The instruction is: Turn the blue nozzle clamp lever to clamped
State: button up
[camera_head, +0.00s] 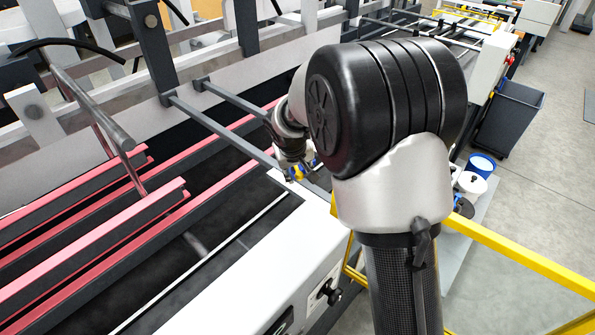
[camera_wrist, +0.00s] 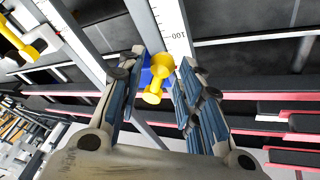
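In the wrist view, a blue part (camera_wrist: 146,77), which looks like the nozzle clamp lever, shows between the fingers, partly covered by a yellow knob (camera_wrist: 154,92). They sit beside a white scale bar (camera_wrist: 172,30) marked 100. My gripper (camera_wrist: 162,60) is open, with one finger on each side of them. A gap shows between the yellow knob and both fingers; whether a finger touches the blue part, I cannot tell. In the head view my gripper (camera_head: 293,170) is small and mostly hidden by my arm, with bits of yellow and blue near it.
Another yellow knob (camera_wrist: 28,52) is at the left in the wrist view. Dark rails with red belts (camera_head: 95,235) run across the machine, and dark bars (camera_head: 225,132) cross above them. A yellow guard rail (camera_head: 520,255), a blue bucket (camera_head: 482,165) and a dark bin (camera_head: 506,118) are at the right.

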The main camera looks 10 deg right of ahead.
jog(key=shift+f, duration=0.15)
jog(key=shift+c, duration=0.2)
grip_shut()
dwell(0.4)
